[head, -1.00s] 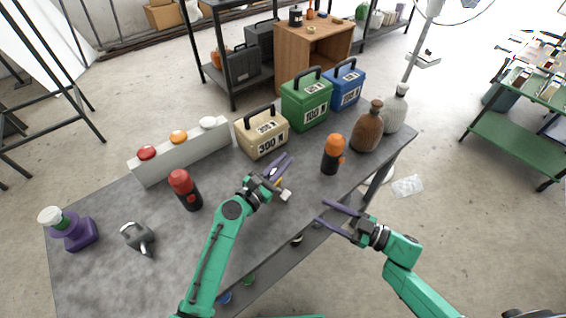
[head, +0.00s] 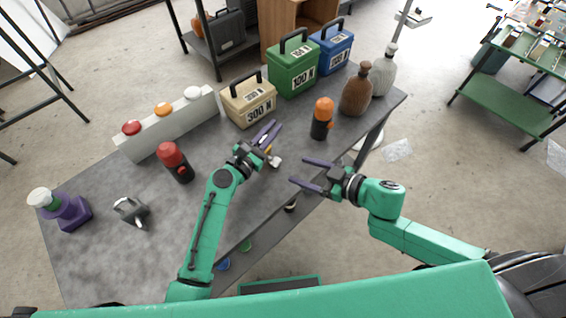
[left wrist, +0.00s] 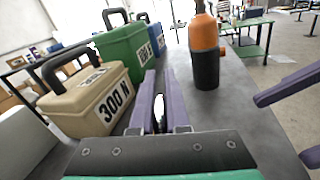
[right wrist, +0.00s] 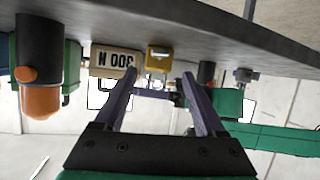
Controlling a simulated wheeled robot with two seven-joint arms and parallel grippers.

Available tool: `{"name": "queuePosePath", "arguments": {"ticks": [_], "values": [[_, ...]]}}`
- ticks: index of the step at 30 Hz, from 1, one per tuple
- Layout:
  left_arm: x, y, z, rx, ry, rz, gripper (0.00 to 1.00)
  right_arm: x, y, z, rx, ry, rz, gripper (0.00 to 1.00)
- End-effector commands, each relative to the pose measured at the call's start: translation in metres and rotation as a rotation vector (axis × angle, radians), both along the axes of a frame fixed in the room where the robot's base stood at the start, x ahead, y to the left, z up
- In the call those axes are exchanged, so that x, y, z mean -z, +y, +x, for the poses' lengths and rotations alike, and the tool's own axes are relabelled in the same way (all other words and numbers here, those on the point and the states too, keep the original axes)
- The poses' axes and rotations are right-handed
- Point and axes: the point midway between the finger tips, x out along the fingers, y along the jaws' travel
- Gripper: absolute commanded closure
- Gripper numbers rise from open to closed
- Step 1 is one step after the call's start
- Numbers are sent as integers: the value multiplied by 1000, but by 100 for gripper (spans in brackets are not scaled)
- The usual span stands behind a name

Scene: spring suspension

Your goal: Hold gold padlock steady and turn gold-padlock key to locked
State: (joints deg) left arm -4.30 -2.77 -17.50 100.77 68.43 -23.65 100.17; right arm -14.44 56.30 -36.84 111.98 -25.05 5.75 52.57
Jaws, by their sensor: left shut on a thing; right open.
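The gold padlock (right wrist: 158,52) shows in the right wrist view, which is upside down, with a pale metal piece beside its body. In the head view only a small yellow patch of it (head: 267,149) shows at my left gripper. A small pale piece (head: 275,162), perhaps the key, sticks out there. My left gripper (head: 271,133) is shut on the padlock over the table; its fingers (left wrist: 162,95) mostly hide what they hold in the left wrist view. My right gripper (head: 299,172) is open and empty off the table's front edge, pointing at the padlock, apart from it.
The grey table (head: 110,255) holds a beige 300 N box (head: 248,102), green box (head: 293,70) and blue box (head: 331,48) behind my left gripper. An orange-capped bottle (head: 321,120) stands to the right, a red-capped bottle (head: 175,162) to the left.

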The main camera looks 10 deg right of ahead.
Motion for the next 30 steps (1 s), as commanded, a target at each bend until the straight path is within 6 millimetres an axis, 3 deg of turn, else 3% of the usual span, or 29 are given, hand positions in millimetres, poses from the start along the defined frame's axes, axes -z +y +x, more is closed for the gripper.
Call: {"name": "queuePosePath", "arguments": {"ticks": [9,20,24,26,30], "values": [[0,0,0,0,0,0,100,23,45,40,0,-4,1,28],[0,0,0,0,0,0,100,29,53,46,-2,-1,-1,28],[0,0,0,0,0,0,100,29,53,46,-2,-1,-1,81],[0,0,0,0,0,0,100,29,53,46,-2,-1,-1,100],[0,0,0,0,0,0,100,29,54,46,1,-13,-8,100]]}}
